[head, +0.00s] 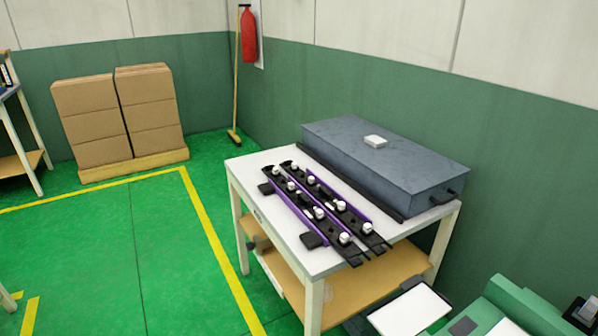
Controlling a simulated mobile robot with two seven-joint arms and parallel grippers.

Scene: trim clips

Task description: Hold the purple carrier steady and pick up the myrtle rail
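The purple carrier (294,207) lies on the white-topped table, its long purple edges showing beside two long black strips. The strips (333,237) run side by side from back left to front right and bear several white clips. Black blocks stick out at the carrier's left side. I cannot make out a myrtle-coloured rail; a dark bar (350,184) lies along the front of the grey box. Neither of my grippers is in view, and nothing is seen touching the carrier.
A large grey box (400,183) with a small white block on top fills the table's (247,175) back. A green unit (515,305) and a white-topped plate (410,312) stand at the lower right. Stacked cartons (118,115) are at the back left. The green floor left of the table is clear.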

